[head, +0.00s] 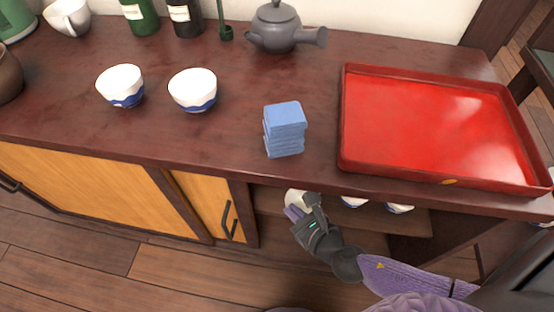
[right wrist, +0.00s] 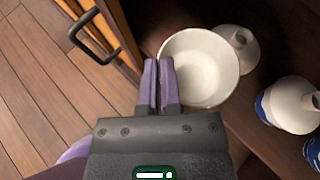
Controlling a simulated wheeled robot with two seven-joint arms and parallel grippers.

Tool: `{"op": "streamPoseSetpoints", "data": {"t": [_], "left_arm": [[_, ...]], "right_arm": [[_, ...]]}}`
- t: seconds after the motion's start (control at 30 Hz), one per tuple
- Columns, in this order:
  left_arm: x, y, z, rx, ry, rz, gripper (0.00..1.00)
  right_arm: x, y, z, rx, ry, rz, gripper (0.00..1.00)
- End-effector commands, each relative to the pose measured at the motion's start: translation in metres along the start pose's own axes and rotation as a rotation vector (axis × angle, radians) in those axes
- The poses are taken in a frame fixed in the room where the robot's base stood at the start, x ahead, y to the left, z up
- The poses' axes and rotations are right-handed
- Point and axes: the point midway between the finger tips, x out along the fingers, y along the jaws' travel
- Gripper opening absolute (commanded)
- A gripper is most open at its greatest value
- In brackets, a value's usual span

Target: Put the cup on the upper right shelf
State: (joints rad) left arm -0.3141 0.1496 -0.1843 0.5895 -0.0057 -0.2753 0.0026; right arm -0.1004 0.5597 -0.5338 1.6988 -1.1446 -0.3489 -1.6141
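A white cup (right wrist: 200,67) is at the opening below the countertop, its open mouth facing the right wrist camera. In the head view the cup (head: 297,197) shows just under the counter's front edge, partly hidden by my gripper. My right gripper (head: 294,212) is at the cup's left side. In the right wrist view its purple fingers (right wrist: 158,70) are nearly together at the cup's left rim, one finger overlapping the mouth; they appear closed on the rim. I cannot tell whether the cup rests on the shelf (head: 418,222). My left gripper is out of view.
White-and-blue bottles (right wrist: 290,104) stand close right of the cup on the shelf. A cabinet door handle (right wrist: 94,36) is to the left. On the countertop (head: 225,140) are two blue-white cups (head: 122,84) (head: 193,90), a blue stack (head: 285,128), a red tray (head: 343,120) and a teapot (head: 278,30).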

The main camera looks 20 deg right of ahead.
Motion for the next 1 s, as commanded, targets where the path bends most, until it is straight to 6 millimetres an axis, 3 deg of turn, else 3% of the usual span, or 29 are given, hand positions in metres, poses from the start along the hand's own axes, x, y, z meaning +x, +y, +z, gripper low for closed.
{"op": "streamPoseSetpoints", "data": {"t": [0.27,0.5,0.63,0.7,0.9,1.0], "left_arm": [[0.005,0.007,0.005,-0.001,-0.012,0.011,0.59],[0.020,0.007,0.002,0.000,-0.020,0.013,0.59],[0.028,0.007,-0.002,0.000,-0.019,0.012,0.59],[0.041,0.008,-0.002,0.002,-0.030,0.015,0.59],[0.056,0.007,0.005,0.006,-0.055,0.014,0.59],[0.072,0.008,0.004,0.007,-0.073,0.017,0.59]], "right_arm": [[0.056,-0.003,0.027,-0.002,-0.002,0.000,0.00],[0.109,-0.004,0.050,-0.001,-0.001,0.000,0.00],[0.130,-0.005,0.060,-0.001,0.001,-0.001,0.00],[0.135,-0.003,0.041,0.001,0.009,0.002,0.00],[0.143,-0.002,0.025,0.001,0.006,0.002,0.00],[0.152,0.000,0.003,0.003,0.010,0.003,0.00]]}}
